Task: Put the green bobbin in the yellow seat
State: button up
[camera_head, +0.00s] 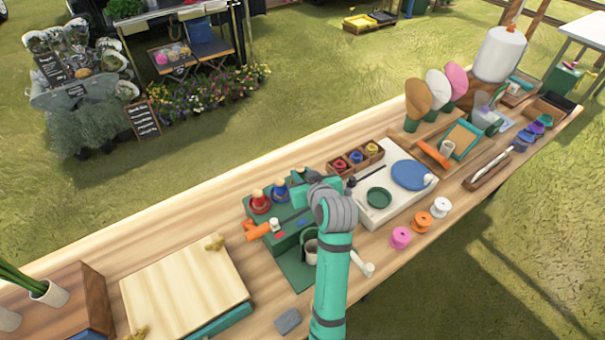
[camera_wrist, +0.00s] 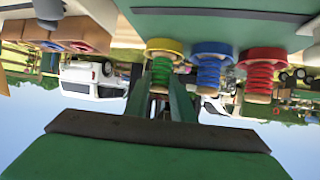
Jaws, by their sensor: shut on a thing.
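The green bobbin (camera_wrist: 161,72) is upright against the yellow seat (camera_wrist: 165,46) in the upside-down wrist view, in line with its neighbours; any small gap cannot be told. My gripper (camera_wrist: 160,82) has a finger on each side of the bobbin's wooden end and is shut on it. In the head view my gripper (camera_head: 303,177) is over the far end of the green box (camera_head: 290,240), and my arm hides the bobbin and yellow seat. The blue bobbin (camera_wrist: 208,74) stands on the blue seat and the red bobbin (camera_wrist: 260,78) on the red seat beside it.
An orange part (camera_head: 261,230) sticks out from the box's left side. A wooden tray (camera_head: 356,161) with coloured contents and a white board (camera_head: 392,202) lie to the right. Pink, orange and white spools (camera_head: 420,221) stand near the front edge. A pale wooden board (camera_head: 185,288) lies left.

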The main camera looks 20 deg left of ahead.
jog(key=shift+a+f, duration=0.1)
grip_shut()
jog(key=shift+d, duration=0.2)
jog(key=shift+s+f, duration=0.1)
jog(key=shift+f, duration=0.05)
jog(key=o, duration=1.1)
grip_release()
jog(key=shift+c, duration=0.2)
jog(key=shift+r, duration=0.3)
jog(key=v, duration=1.1)
jog(key=shift+s+d+r, duration=0.15)
jog(key=shift+s+d, duration=0.05)
jog(key=shift+s, duration=0.15)
